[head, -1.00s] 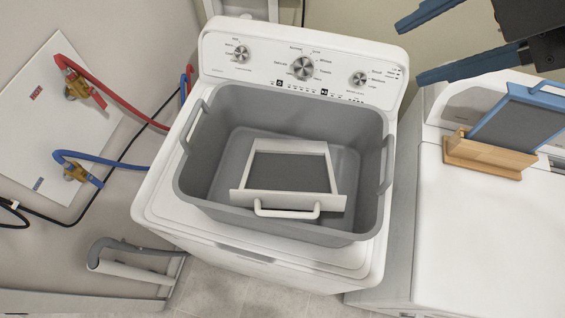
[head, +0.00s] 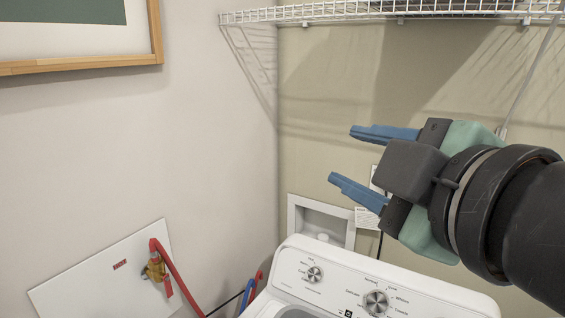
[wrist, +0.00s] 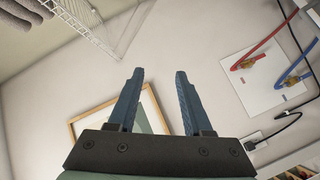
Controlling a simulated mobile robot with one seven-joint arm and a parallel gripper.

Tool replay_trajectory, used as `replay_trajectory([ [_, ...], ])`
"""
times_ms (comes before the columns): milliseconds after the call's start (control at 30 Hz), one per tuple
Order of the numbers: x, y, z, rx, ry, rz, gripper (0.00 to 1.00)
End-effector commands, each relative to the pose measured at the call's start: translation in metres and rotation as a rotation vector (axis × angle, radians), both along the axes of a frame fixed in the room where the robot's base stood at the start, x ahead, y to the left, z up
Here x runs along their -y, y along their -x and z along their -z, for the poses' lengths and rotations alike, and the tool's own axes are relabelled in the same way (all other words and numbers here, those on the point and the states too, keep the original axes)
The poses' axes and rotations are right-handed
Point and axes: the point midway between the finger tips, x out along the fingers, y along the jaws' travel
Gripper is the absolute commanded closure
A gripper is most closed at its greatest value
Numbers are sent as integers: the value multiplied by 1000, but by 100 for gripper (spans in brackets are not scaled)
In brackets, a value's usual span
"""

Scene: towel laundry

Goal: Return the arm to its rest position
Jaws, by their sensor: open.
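My gripper (head: 345,157) is raised at the right of the head view, above the washer, with its two blue fingers pointing left. The fingers are apart, with nothing between them. In the wrist view the gripper (wrist: 157,75) is also open and empty, facing the pale wall. My dark arm enters from the right edge of the head view.
A white washer (head: 290,272) stands below the gripper. A wire shelf (head: 400,12) runs along the top of the back wall. A framed picture (head: 158,30) hangs at upper left. A valve panel (head: 90,285) with a red hose is at lower left. The wall area left of the gripper is clear.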

Motion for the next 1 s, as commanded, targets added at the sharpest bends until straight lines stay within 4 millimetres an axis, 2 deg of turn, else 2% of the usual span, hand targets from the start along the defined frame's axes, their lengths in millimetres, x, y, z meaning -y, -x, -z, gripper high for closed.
replay_trajectory([
  [33, -19, -6, -8, 78, -107, -9, 50],
  [200, -53, -6, -47, 316, -472, -11, 50],
  [333, -69, 9, -66, 470, -733, -38, 50],
  [500, -81, 38, -75, 625, -991, -87, 50],
  [733, -87, 63, -79, 725, -1134, -137, 50],
  [1000, -87, 65, -80, 736, -1144, -141, 50],
])
